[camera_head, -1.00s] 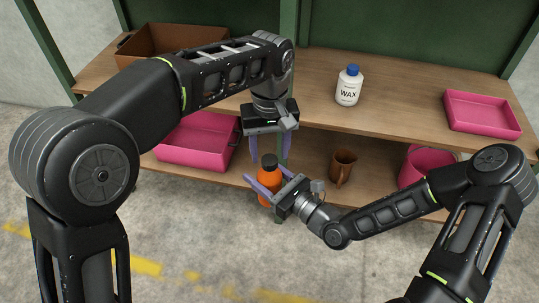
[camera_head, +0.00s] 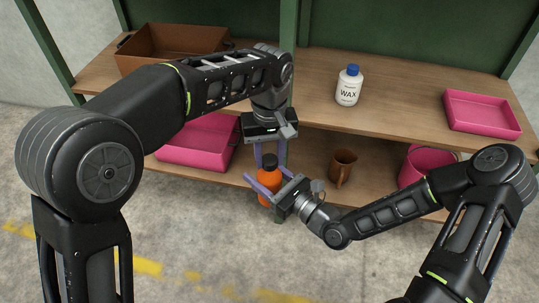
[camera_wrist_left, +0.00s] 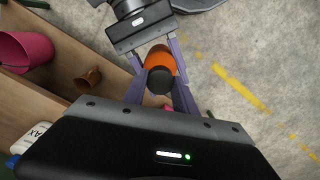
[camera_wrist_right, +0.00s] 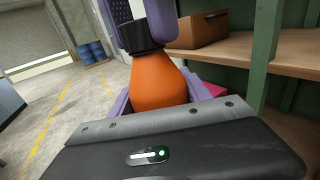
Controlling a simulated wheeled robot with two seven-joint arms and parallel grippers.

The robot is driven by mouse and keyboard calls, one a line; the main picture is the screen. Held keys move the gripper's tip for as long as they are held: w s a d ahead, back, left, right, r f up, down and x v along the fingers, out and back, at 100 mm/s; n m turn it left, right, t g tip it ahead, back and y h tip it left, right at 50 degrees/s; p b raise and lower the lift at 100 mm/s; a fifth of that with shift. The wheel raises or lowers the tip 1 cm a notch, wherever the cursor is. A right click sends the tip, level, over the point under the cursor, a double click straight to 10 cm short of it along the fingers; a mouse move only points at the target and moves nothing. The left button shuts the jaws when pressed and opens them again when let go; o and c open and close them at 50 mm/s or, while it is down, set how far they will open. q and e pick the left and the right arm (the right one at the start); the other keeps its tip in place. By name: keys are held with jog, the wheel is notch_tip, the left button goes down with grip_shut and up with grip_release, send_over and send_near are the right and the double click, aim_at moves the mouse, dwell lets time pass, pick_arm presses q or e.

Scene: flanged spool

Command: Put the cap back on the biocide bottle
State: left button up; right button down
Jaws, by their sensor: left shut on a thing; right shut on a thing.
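The orange biocide bottle (camera_head: 266,187) is upright, held in the air in front of the shelf by my right gripper (camera_head: 263,184), whose fingers are shut around its body. The black cap (camera_head: 270,160) sits at the bottle's top, with no clear gap in the right wrist view (camera_wrist_right: 140,38). I cannot tell whether it is threaded tight. My left gripper (camera_head: 270,164) points down from above, its fingers shut on the cap. The left wrist view also shows the cap (camera_wrist_left: 160,82) between the fingers, with the orange body (camera_wrist_left: 159,56) beyond it. The bottle's label is not visible.
A white wax bottle (camera_head: 348,88) with a blue cap and a pink tray (camera_head: 482,113) stand on the upper shelf, with a brown box (camera_head: 150,55) at left. Below are a pink bin (camera_head: 190,155), brown mug (camera_head: 342,168) and pink bucket (camera_head: 415,165). A green post rises behind my grippers.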

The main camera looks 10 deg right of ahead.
pick_arm(q)
grip_shut()
dwell(0.3)
jog(key=m, duration=1.1)
jog(key=shift+m, duration=0.3)
jog(key=o, duration=0.8)
grip_release()
jog(key=shift+c, duration=0.2)
jog(key=shift+r, duration=2.25)
